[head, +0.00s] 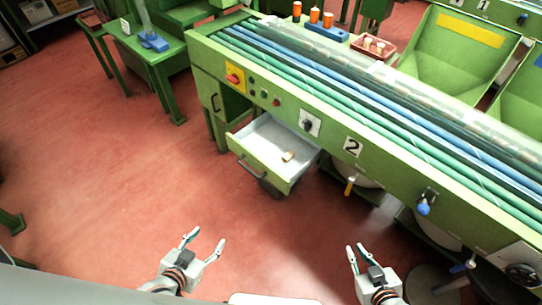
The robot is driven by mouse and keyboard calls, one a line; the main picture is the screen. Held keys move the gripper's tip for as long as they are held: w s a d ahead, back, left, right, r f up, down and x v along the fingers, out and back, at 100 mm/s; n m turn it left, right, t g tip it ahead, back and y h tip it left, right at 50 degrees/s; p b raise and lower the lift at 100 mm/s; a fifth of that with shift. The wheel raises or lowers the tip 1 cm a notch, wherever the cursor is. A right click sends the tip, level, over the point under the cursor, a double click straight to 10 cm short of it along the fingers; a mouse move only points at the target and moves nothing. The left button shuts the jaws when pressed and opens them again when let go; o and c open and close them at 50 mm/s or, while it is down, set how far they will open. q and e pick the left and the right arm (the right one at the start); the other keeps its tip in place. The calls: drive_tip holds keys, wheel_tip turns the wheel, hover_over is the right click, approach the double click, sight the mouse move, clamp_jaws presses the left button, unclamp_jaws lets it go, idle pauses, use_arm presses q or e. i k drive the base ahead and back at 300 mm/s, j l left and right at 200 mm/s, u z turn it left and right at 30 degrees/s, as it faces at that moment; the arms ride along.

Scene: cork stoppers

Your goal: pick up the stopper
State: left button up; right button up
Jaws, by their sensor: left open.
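A small light-tan stopper (288,156) lies on the floor of the open white-lined drawer (262,140) under the green machine. My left gripper (207,237) is open and empty over the red floor, in front of and below the drawer, well apart from it. My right gripper (356,246) is also open and empty, lower right of the drawer. Several more pale stoppers (373,46) appear to stand in a red tray (390,50) on top of the machine.
The green machine (290,85) with blue and green rollers runs across the right. Its front carries a yellow switch plate (235,77) and a blue-handled valve (423,208). A small green table (155,55) stands at upper left. Red floor (90,170) is clear at left.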

sight(289, 155)
drive_tip(key=z, duration=1)
drive_tip(key=i+j+z, duration=0.1)
drive_tip(key=z, duration=0.9)
drive_tip(key=j+z, duration=0.1)
drive_tip(key=z, duration=0.85)
drive_tip(key=j+z, duration=0.1)
drive_tip(key=z, duration=0.9)
drive_tip(key=k+j+z, duration=0.1)
drive_tip(key=z, duration=0.4)
drive_tip(key=k+j+z, duration=0.1)
drive_tip(key=z, duration=0.35)
drive_tip(key=k+u, duration=0.1)
drive_tip(key=u, duration=0.25)
drive_tip(key=k+u, duration=0.1)
drive_tip(key=u, duration=0.2)
drive_tip(key=k+j+u, duration=0.1)
drive_tip(key=u, duration=0.25)
